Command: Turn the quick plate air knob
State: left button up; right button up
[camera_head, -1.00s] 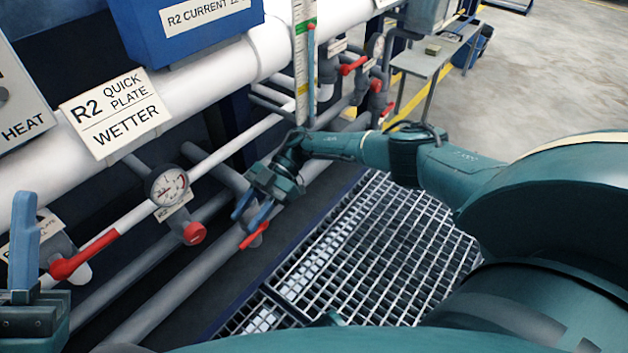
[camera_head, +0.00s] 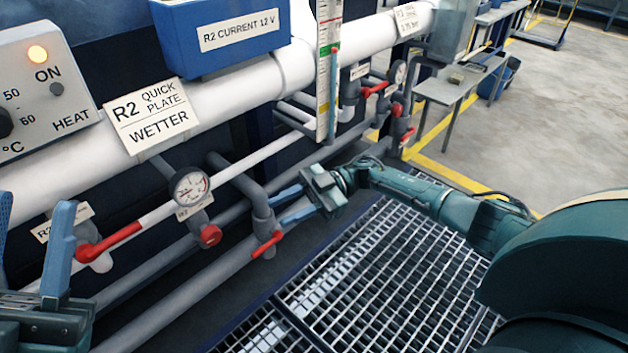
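A round red knob (camera_head: 210,236) sits on the pipe below a dial gauge (camera_head: 190,187). A red lever handle (camera_head: 267,244) is on the valve to its right, and a long red lever (camera_head: 108,243) is at the left. I cannot read which one is the air knob. My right gripper (camera_head: 279,207) is open, its two blue fingers pointing left at the grey vertical pipe above the red lever handle. I see nothing between the fingers and cannot tell whether they touch the pipe. My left gripper (camera_head: 34,212) is open and empty at the lower left, partly cut off.
A thick white pipe (camera_head: 90,158) carries the "R2 Quick Plate Wetter" sign (camera_head: 150,115). A heat control box (camera_head: 45,90) and a blue box (camera_head: 222,35) stand above. More red-handled valves (camera_head: 372,90) are farther right. A metal grating (camera_head: 380,265) covers the floor.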

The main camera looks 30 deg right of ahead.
jog(key=d+r+t+y, duration=0.1)
jog(key=d+r, duration=0.4)
jog(key=shift+s+r+t, duration=0.2)
jog(key=shift+s+t, duration=0.2)
jog(key=shift+s, duration=0.05)
